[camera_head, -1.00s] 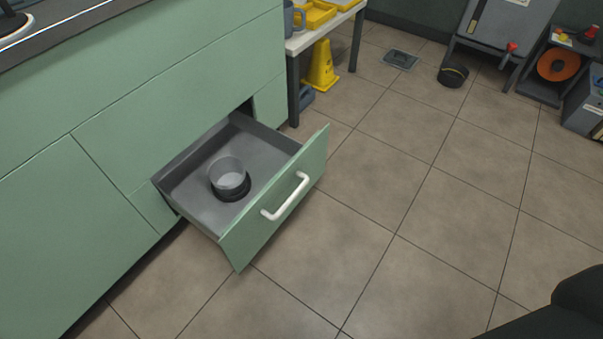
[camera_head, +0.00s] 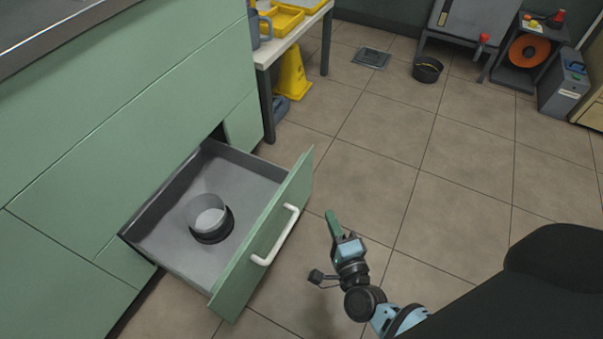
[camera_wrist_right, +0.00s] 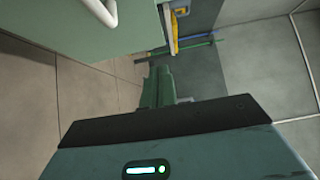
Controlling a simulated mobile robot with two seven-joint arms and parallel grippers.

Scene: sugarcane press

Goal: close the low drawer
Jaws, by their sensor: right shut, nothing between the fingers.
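The low drawer (camera_head: 262,246) is pulled out of the green cabinet, with a white bar handle (camera_head: 276,236) on its front. A round grey container with a dark base (camera_head: 211,219) stands inside the drawer. My right gripper (camera_head: 331,216) is shut and empty, in front of the drawer and to the right of the handle, apart from it. In the right wrist view its green fingers (camera_wrist_right: 157,80) are together, and the drawer front (camera_wrist_right: 65,25) with part of the handle (camera_wrist_right: 101,10) shows at the upper left. My left gripper is not in view.
A white table (camera_head: 290,38) with yellow trays stands beyond the cabinet, with a yellow floor sign (camera_head: 293,72) beneath. A dark round pan (camera_head: 427,70) lies on the floor farther back.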

